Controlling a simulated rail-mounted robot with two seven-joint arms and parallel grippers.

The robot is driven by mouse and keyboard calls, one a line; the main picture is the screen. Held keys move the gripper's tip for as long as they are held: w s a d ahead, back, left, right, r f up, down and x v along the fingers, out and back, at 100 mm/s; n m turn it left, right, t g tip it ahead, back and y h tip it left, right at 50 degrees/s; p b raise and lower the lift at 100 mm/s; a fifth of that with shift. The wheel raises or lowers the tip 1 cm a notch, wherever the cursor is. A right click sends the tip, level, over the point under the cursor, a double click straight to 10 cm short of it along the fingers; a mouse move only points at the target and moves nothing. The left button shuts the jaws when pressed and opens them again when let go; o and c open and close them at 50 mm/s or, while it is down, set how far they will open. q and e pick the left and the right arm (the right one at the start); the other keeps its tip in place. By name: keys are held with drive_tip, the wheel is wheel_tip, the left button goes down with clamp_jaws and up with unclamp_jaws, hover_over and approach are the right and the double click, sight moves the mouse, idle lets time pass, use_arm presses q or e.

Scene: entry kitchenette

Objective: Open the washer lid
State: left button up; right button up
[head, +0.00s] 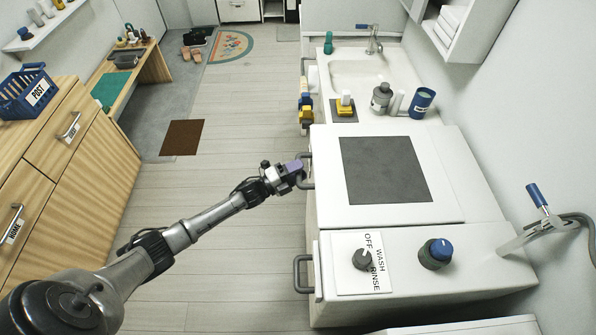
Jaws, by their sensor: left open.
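The washer lid (448,180) is a broad white panel with a dark grey rectangle (385,170) on it. It lies flat and looks closed. A grey bar handle (306,157) stands out from its left edge. My left gripper (299,169) is at this handle, its purple-grey fingers open. My gripper hides part of the handle, and I cannot tell whether the fingers are around it or just beside it. The washer's control panel (362,284) has a dark knob and the words OFF, WASH and RINSE. My right gripper is not in view.
A second grey handle (301,274) sticks out lower on the front. A blue-topped knob (436,253) and a blue-handled lever (537,197) are to the right. A sink (358,75) with bottles lies beyond the lid. The floor to the left is open, up to wooden drawers (62,150).

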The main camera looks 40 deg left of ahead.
use_arm(q)
clamp_jaws()
idle(0.5)
